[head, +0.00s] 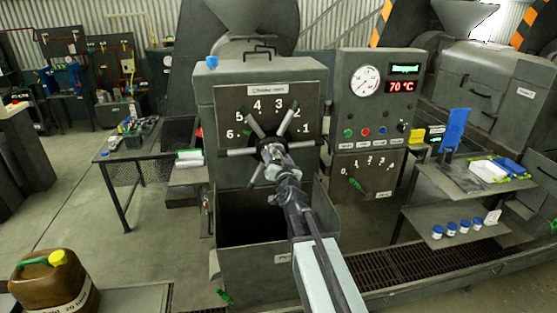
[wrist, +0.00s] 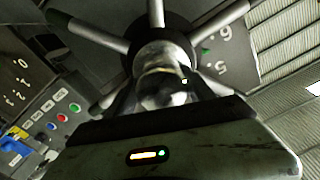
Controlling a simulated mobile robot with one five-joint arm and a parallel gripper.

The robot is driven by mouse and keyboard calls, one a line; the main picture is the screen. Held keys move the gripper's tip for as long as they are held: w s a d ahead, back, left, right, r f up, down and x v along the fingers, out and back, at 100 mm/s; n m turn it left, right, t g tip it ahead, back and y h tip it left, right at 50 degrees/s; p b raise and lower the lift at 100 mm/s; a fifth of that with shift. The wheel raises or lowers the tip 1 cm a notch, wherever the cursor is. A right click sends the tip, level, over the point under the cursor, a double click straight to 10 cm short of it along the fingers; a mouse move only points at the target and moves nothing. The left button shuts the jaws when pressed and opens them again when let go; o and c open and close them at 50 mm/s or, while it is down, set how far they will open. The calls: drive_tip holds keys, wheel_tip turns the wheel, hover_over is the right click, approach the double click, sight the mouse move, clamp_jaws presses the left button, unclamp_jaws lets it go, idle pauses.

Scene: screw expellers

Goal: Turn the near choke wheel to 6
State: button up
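The near choke wheel (head: 258,130) is a spoked metal wheel on the grey front panel (head: 312,95) of the nearest press in the head view. Numbers from 1 at right to 6 at left arc over it. A small green mark shows beside the 6. The wheel (wrist: 100,38) also fills the top of the wrist view, with the 6 and 5 right of its hub. My gripper (head: 271,154) is at the hub, among the spokes, and covers part of it. In the wrist view, my gripper (wrist: 163,78) is close against the hub. Whether its fingers are closed on anything is unclear.
A control panel (head: 376,95) with a gauge, buttons and a red 70 °C display stands right of the wheel. A bench (head: 470,185) stands farther right, a small table (head: 125,150) at left. A brown jug (head: 55,285) sits at front left; open floor lies between.

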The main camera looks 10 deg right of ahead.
drive_tip(key=shift+s+a+f, duration=0.25)
drive_tip(key=shift+a+f, duration=0.05)
drive_tip(key=c, duration=1)
drive_tip(key=shift+s, duration=0.15)
clamp_jaws()
drive_tip(key=shift+s, duration=0.1)
